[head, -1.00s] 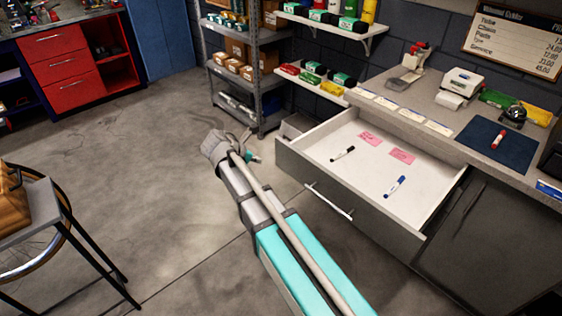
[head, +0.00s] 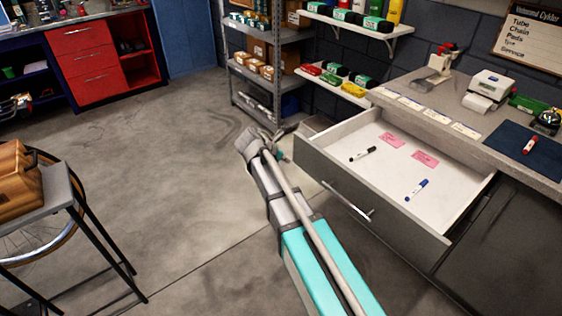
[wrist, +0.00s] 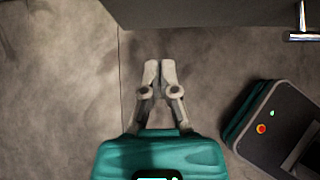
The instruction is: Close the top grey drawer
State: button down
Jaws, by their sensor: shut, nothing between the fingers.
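The top grey drawer (head: 375,206) stands pulled well out from the counter, with its white inside showing. Its front carries a silver bar handle (head: 346,199). A black marker, a blue marker (head: 416,190) and pink notes (head: 425,159) lie inside. In the wrist view, the grey drawer front (wrist: 215,12) crosses the top and the handle (wrist: 303,22) shows at the upper right. My gripper (wrist: 160,68) is shut and empty, over the floor, apart from the drawer front in the picture. In the head view my wrist mostly hides the gripper, left of the drawer.
The counter (head: 440,98) behind the drawer holds a card printer and a dark mat (head: 525,150). A metal shelf rack (head: 265,50) stands beyond. A stool (head: 62,190) with a wooden box stands at left. The floor between stool and drawer is clear.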

aim_at(303, 157)
jog(key=w+d+f, duration=0.1)
jog(key=w+d+f+b, duration=0.1)
jog(key=d, duration=0.1)
jog(key=shift+w+d, duration=0.2)
jog(key=shift+w, duration=0.1)
jog(key=shift+w+d, duration=0.5)
jog(key=shift+d, duration=0.25)
jog(key=shift+w, duration=0.2)
